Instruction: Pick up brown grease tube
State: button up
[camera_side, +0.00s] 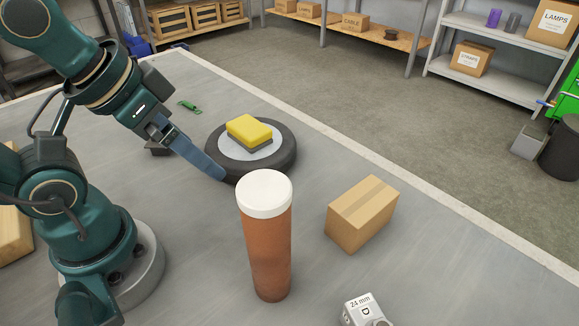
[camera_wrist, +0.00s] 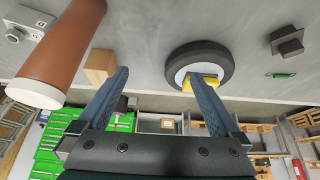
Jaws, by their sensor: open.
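The brown grease tube (camera_side: 268,245) with a white cap stands upright on the grey table in the side view. In the wrist view the tube (camera_wrist: 66,45) is at the upper left, outside my fingers, with its cap end toward the lower left. My gripper (camera_side: 220,175) is behind and left of the tube in the side view, apart from it as far as I can tell. In the wrist view my gripper (camera_wrist: 160,76) has its two blue fingers spread with nothing held between them. In the side view only one finger shows clearly.
A tire (camera_side: 222,168) lies close behind my finger, with a yellow sponge (camera_side: 249,130) on it. A cardboard box (camera_side: 362,214) stands right of the tube. A white "24 mm" part (camera_side: 362,310) is at the front edge. A green piece (camera_side: 188,106) lies at the back left.

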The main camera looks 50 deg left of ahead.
notch_tip(320, 180, up, 11)
jog(key=w+a+r+n+t+y, duration=0.1)
jog(key=w+a+r+t+y, duration=0.1)
jog(key=w+a+r+t, duration=0.4)
jog(key=w+a+r+t+y, duration=0.1)
jog(key=w+r+t+y, duration=0.15)
jog(key=w, duration=0.55)
jog(key=w+d+r+m+t+h, duration=0.4)
jog(key=w+r+t, duration=0.1)
jog(key=r, duration=0.2)
jog(key=w+d+m+h, duration=0.1)
jog(key=d+m+h, duration=0.4)
jog(key=d+h, duration=0.1)
jog(key=m+g+h, duration=0.8)
jog(key=m+g, duration=0.4)
jog(key=g, duration=1)
send_over(281, 279)
jog(key=a, duration=0.5)
jog(key=f, duration=1.5)
jog(key=shift+w+d+f, duration=0.2)
jog(key=shift+w+f, duration=0.15)
jog(key=shift+t, duration=0.25)
notch_tip(281, 279, down, 21)
jog(key=shift+d+r, duration=0.1)
jog(key=shift+x, duration=2.55)
grip_shut()
